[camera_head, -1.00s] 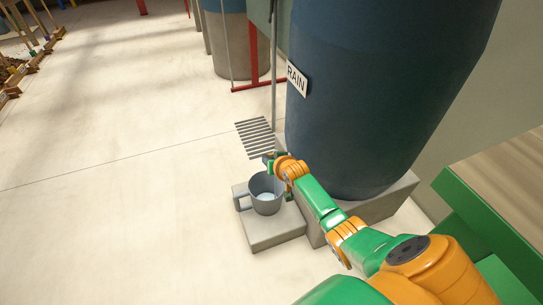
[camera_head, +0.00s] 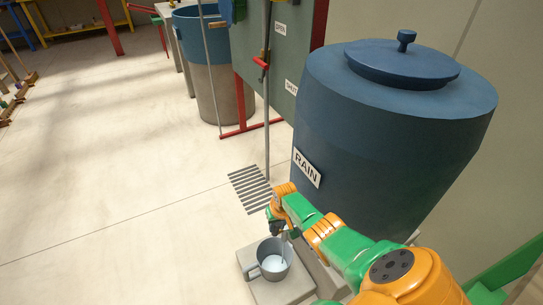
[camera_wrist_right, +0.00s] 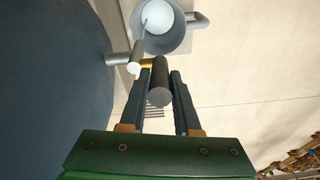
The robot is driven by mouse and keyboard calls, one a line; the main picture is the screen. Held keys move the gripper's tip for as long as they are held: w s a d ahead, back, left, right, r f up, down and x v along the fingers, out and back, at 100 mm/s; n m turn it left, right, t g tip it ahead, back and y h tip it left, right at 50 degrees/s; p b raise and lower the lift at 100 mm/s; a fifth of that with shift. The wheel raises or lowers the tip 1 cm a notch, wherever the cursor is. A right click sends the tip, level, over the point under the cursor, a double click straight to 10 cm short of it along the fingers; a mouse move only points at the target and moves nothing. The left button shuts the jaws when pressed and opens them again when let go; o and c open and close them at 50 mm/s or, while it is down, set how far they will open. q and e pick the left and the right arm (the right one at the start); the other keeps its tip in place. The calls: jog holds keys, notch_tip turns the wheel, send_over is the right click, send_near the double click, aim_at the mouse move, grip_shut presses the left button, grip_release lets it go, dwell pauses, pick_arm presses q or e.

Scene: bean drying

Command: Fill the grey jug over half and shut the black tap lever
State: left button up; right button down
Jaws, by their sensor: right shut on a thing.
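The grey jug (camera_head: 262,262) stands upright on a pale block below the tap. In the right wrist view the jug (camera_wrist_right: 178,40) has pale water inside; its level against the half mark is hard to judge. A thin stream runs from the tap spout (camera_wrist_right: 134,62) into it. My right gripper (camera_head: 277,226) is at the tap, just above the jug. In the right wrist view its fingers (camera_wrist_right: 160,80) are shut on the black tap lever (camera_wrist_right: 160,92), a dark cylinder. The lever is mostly hidden in the head view. My left gripper is not in view.
The blue barrel (camera_head: 390,130) labelled RAIN (camera_head: 307,168) stands close beside my right arm. A floor grate (camera_head: 250,188) lies behind the jug. A thin pole (camera_head: 267,120) and a second barrel (camera_head: 213,75) stand farther back.

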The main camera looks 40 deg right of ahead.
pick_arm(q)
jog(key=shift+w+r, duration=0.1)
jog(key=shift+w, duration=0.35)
pick_arm(e)
jog(key=shift+w+r, duration=0.1)
jog(key=shift+w, duration=0.15)
jog(key=c, duration=0.6)
grip_release()
jog(key=r+p, duration=0.6)
jog(key=shift+s+r, duration=0.25)
jog(key=shift+s, duration=0.1)
jog(key=shift+s+r+p, duration=0.1)
jog(key=shift+r+p, duration=0.2)
jog(key=shift+r, duration=0.05)
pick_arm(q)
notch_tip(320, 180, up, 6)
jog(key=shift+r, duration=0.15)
pick_arm(e)
jog(key=shift+f, duration=0.1)
